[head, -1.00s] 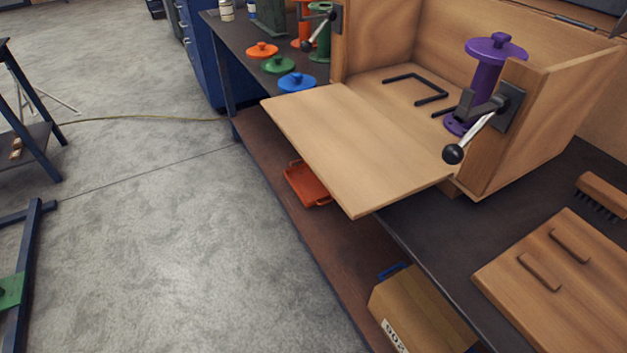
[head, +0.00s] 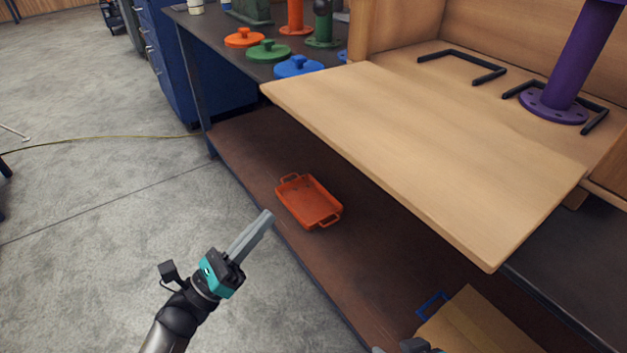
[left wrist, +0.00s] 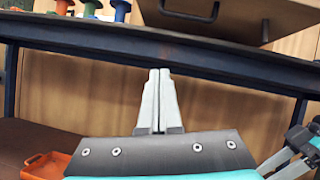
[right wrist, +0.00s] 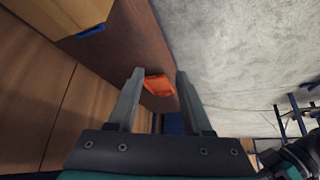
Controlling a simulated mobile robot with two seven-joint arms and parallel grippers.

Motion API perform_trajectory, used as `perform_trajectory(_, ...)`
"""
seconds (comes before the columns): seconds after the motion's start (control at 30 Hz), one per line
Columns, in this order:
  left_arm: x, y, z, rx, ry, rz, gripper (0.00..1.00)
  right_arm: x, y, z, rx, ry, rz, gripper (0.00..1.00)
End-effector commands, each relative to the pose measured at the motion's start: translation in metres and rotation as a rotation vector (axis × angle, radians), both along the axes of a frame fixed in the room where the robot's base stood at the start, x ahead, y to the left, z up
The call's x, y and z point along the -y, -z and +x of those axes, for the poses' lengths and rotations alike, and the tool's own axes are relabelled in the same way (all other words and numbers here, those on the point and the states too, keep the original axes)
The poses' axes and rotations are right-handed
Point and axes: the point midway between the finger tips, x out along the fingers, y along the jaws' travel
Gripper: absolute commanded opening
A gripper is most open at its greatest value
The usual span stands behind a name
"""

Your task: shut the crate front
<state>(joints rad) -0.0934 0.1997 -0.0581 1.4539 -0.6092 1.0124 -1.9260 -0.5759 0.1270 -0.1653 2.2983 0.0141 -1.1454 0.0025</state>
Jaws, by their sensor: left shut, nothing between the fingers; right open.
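The crate front (head: 430,150) is a flat wooden panel folded down to about level, sticking out past the bench edge in the head view. The crate (head: 410,35) stands open behind it, with a purple flanged pipe (head: 575,60) upright inside. My left gripper (head: 268,214) is shut and empty, out over the floor side, lower left of the panel and apart from it. In the left wrist view its closed fingers (left wrist: 157,75) point toward the bench edge. My right gripper (right wrist: 158,75) is open and empty in the right wrist view; only a bit of it shows at the head view's bottom edge.
An orange tray (head: 308,203) lies on the lower shelf (head: 245,150). A cardboard box (head: 480,325) with a blue handle sits further along it. Orange, green and blue lids (head: 298,66) lie on the bench beyond the crate.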

Motion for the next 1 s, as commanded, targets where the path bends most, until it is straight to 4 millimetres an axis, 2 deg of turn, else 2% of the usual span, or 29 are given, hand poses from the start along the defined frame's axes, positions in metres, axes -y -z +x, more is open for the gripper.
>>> perform_trajectory(0.1,0.007,-0.011,-0.010,0.164,0.005,0.082,0.00,-0.001,-0.013,-0.001,0.026,-0.001,0.007,0.50)
perform_trajectory(0.3,0.016,-0.024,-0.014,0.260,0.006,0.127,0.00,-0.002,-0.023,-0.002,0.040,-0.002,0.012,0.50)
perform_trajectory(0.47,0.033,-0.037,-0.002,0.262,0.006,0.126,0.00,-0.004,-0.023,0.000,0.053,-0.006,0.018,0.50)
perform_trajectory(0.8,0.083,-0.074,0.034,0.260,0.005,0.124,0.00,-0.015,-0.021,0.009,0.134,-0.022,0.055,0.50)
perform_trajectory(1.0,0.087,-0.101,0.037,0.257,0.005,0.127,0.00,-0.011,-0.023,0.006,0.105,-0.015,0.041,0.50)
